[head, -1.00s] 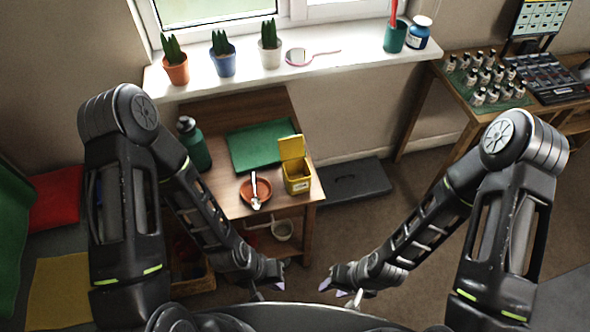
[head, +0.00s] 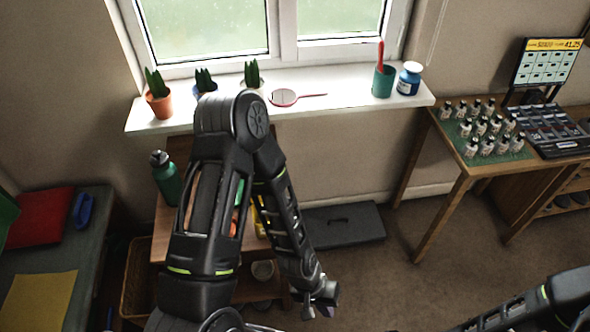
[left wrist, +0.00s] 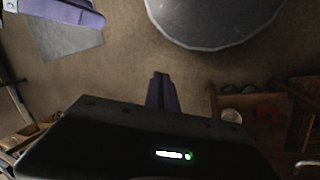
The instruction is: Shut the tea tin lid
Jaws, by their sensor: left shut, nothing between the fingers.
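The yellow tea tin (head: 259,222) is almost wholly hidden behind my left arm in the head view; only slivers of yellow show, and its lid cannot be made out. My left gripper (head: 319,308) is low in the head view, to the right of and below the tin, apart from it. In the left wrist view its purple fingers (left wrist: 162,92) are together with nothing between them, above the carpet. A purple finger that looks like my right gripper's (left wrist: 62,12) shows at the upper left of the left wrist view; its opening cannot be judged.
A green bottle (head: 165,178) stands on the small wooden table (head: 163,240), left of my arm. A dark flat case (head: 345,226) lies by the wall. The windowsill (head: 345,112) holds plants, a hand mirror (head: 284,97) and a green cup (head: 383,82). Carpet in the middle is clear.

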